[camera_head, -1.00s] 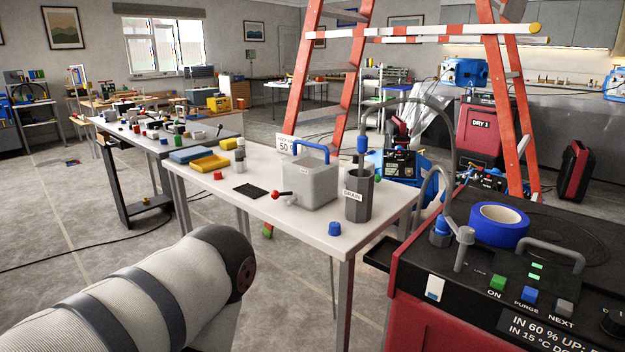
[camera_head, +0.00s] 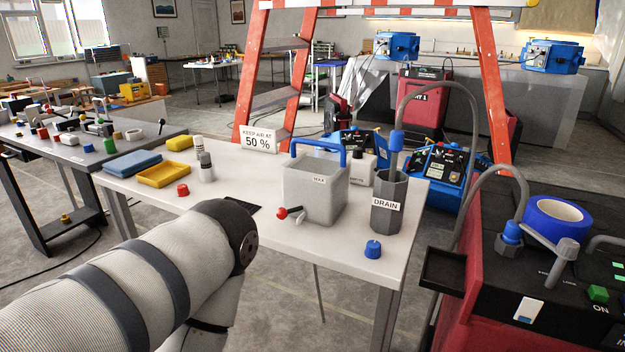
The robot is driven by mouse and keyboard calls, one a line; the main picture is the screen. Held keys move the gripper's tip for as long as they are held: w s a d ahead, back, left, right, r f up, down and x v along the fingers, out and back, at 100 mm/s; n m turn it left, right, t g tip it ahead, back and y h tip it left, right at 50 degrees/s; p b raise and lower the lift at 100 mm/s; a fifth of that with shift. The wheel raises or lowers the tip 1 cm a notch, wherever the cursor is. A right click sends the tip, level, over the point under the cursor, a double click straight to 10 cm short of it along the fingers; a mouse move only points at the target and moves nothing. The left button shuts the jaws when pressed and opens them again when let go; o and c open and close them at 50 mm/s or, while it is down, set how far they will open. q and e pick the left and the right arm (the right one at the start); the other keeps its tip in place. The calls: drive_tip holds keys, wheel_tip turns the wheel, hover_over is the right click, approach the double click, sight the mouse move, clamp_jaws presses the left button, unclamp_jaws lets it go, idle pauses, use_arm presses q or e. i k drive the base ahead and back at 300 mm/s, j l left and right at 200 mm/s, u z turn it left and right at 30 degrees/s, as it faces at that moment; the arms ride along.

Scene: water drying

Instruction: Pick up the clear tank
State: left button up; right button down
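The clear tank (camera_head: 316,192) stands upright on the white table (camera_head: 350,258). It is a see-through grey box with a "MAX" label, a blue handle (camera_head: 318,148) across its top and a red-knobbed tap (camera_head: 290,213) low on its front left. My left arm reaches in from the lower left and ends, as far as I see, in a dark rounded joint in front of the table, left of the tank. Its gripper does not show. My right gripper is not in view. Nothing visible touches the tank's handle.
A dark "DRAIN" cup (camera_head: 388,215) with a hose stands close right of the tank, and a blue cap (camera_head: 373,249) lies in front. A white bottle (camera_head: 362,167) is behind. A yellow tray (camera_head: 162,173), red cap (camera_head: 182,190) and "50 %" sign (camera_head: 258,141) are left.

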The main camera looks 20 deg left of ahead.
sight(319, 181)
drive_tip(key=j+z, duration=0.15)
drive_tip(key=j, duration=0.35)
drive_tip(key=j+z, duration=0.2)
drive_tip(key=j, duration=0.3)
drive_tip(key=j+z, duration=0.15)
drive_tip(key=j, duration=0.35)
drive_tip(key=k+j+z, duration=0.2)
drive_tip(key=j, duration=0.25)
drive_tip(key=j+z, duration=0.15)
drive_tip(key=j, duration=0.35)
drive_tip(key=k+j+z, duration=0.15)
drive_tip(key=j, duration=0.3)
drive_tip(key=i+j, duration=0.05)
